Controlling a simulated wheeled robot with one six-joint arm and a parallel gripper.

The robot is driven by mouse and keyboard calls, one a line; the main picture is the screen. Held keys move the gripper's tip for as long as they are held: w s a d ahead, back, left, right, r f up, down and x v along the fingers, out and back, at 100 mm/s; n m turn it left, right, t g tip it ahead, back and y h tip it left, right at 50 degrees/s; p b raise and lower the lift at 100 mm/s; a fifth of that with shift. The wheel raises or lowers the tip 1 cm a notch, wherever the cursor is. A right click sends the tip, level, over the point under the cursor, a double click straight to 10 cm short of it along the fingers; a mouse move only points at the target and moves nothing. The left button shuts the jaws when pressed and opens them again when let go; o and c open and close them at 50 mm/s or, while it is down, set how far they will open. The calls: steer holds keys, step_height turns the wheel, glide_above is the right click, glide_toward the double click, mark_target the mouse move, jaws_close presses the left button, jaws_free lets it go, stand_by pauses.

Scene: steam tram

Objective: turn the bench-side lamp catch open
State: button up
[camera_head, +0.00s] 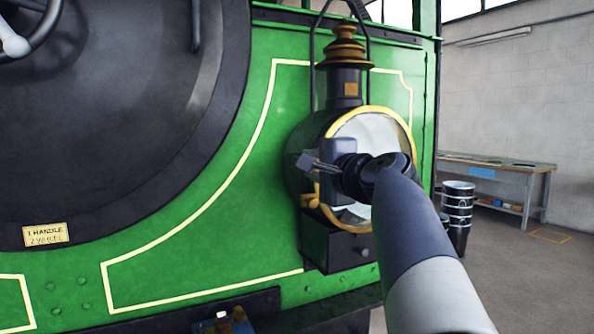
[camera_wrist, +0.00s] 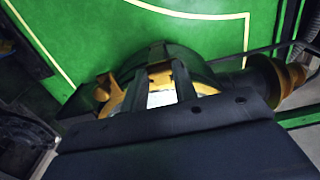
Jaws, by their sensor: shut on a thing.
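The lamp (camera_head: 299,150) is a round black housing with a brass rim and a stepped brass chimney, fixed to the green tram front. Its pale glass face points right. My gripper (camera_head: 305,161) reaches across the glass to the lamp's left side, its fingers pointing left. In the wrist view, my gripper (camera_wrist: 160,69) has its two dark fingers at the brass rim, shut on a small brass piece between the tips, which looks like the catch (camera_wrist: 159,67). The head view hides the catch behind my gripper. A brass fitting (camera_head: 309,202) sits lower on the rim; it also shows in the wrist view (camera_wrist: 118,92).
A dark box (camera_head: 335,248) with a knob is under the lamp. Thin black bars (camera_head: 312,60) rise around the chimney. A workbench (camera_head: 500,168) and stacked dark buckets (camera_head: 458,205) stand at the right, with open floor in front. A label plate (camera_head: 45,235) is at the left.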

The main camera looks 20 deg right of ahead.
steer(key=shift+s+d+r, duration=0.1)
steer(key=shift+d+r, duration=0.05)
steer(key=shift+r, duration=0.15)
steer(key=o, duration=0.8)
steer(key=shift+d+f, duration=0.1)
steer(key=shift+d, duration=0.05)
steer(key=shift+o, duration=1)
steer(key=shift+f, duration=0.1)
steer(key=s+b, duration=0.2)
steer(key=s, duration=0.8)
steer(key=shift+s+d, duration=0.2)
steer(key=shift+s, duration=0.2)
steer(key=shift+w, duration=0.15)
steer(key=w+p, duration=0.2)
steer(key=w, duration=0.8)
steer(key=shift+w+a, duration=0.35)
